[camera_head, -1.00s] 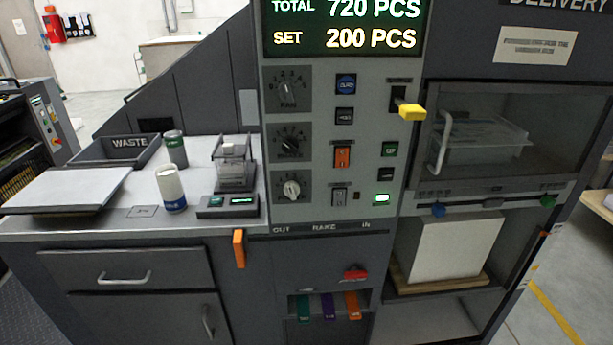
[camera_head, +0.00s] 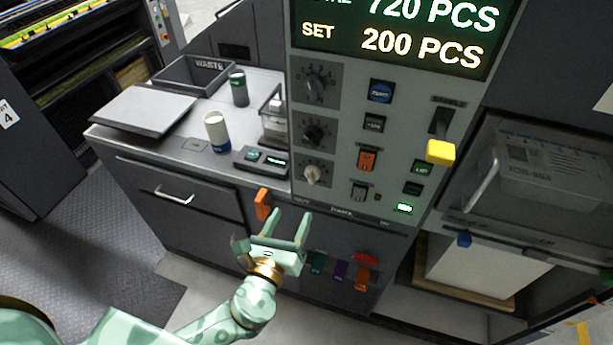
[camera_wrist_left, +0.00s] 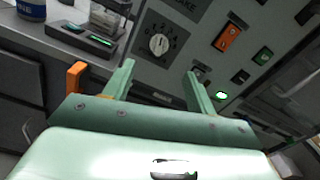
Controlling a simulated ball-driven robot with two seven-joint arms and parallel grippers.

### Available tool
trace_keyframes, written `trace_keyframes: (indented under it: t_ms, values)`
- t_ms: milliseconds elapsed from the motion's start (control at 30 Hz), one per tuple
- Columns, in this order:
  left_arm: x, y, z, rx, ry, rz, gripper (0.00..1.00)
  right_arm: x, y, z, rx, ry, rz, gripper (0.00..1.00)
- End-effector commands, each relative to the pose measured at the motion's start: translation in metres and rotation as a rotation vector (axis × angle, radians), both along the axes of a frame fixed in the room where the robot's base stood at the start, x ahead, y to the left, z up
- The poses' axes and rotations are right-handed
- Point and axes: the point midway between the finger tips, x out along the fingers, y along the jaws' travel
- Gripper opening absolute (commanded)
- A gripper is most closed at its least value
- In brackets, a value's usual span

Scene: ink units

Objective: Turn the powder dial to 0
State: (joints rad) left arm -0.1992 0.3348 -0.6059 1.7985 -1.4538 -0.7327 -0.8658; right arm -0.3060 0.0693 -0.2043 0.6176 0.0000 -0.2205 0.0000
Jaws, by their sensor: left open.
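Three dials stand in a column on the grey panel. The top one (camera_head: 315,84) and the middle one (camera_head: 313,131) have dark knobs. The lowest dial (camera_head: 312,174) has a pale knob, also in the left wrist view (camera_wrist_left: 158,45); its label is not readable, so I cannot confirm that it is the powder dial. Its pale knob appears to point roughly upward in the wrist view. My left gripper (camera_head: 289,215) is open and empty, below and in front of this dial. In the wrist view its fingers (camera_wrist_left: 160,70) spread just below the knob, apart from it. My right gripper is not in view.
Switches and buttons, including an orange switch (camera_head: 367,159), sit right of the dials. A yellow-tipped lever (camera_head: 440,152) sticks out further right. An orange handle (camera_head: 262,204) juts out left of my gripper. A white-and-blue bottle (camera_head: 216,132) stands on the counter.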

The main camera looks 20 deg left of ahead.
Motion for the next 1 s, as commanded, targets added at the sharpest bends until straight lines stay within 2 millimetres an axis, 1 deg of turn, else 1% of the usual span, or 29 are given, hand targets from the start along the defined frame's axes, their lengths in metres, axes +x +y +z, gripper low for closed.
trace_keyframes:
  t_ms: [33, 100, 300, 400, 500, 633, 900, 933, 967, 1000]
  values:
    - [0.015, 0.000, 0.003, 0.000, -0.006, 0.003, 0.56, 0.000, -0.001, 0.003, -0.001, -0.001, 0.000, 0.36]
    - [0.033, -0.001, 0.002, 0.000, -0.004, 0.002, 0.56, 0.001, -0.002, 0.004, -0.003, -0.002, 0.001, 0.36]
    - [0.082, -0.003, 0.001, -0.002, -0.002, 0.001, 0.56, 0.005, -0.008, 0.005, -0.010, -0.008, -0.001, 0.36]
    - [0.101, -0.003, 0.001, -0.003, -0.001, 0.001, 0.56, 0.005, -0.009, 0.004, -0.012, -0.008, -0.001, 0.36]
    - [0.113, -0.004, 0.000, -0.003, 0.002, 0.002, 0.56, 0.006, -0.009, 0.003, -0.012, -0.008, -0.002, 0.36]
    - [0.122, -0.004, 0.000, -0.003, 0.002, 0.000, 0.56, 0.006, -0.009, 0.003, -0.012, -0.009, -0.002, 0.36]
    - [0.124, -0.004, 0.000, -0.004, 0.002, 0.000, 0.56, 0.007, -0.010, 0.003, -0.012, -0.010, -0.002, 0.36]
    - [0.124, -0.004, 0.000, -0.004, 0.002, 0.000, 0.54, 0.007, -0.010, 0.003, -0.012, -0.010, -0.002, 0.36]
    - [0.124, -0.004, 0.000, -0.004, 0.002, 0.000, 0.45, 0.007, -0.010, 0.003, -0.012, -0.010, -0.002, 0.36]
    - [0.124, -0.004, 0.000, -0.004, 0.002, 0.000, 0.34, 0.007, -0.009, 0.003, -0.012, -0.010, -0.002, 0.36]
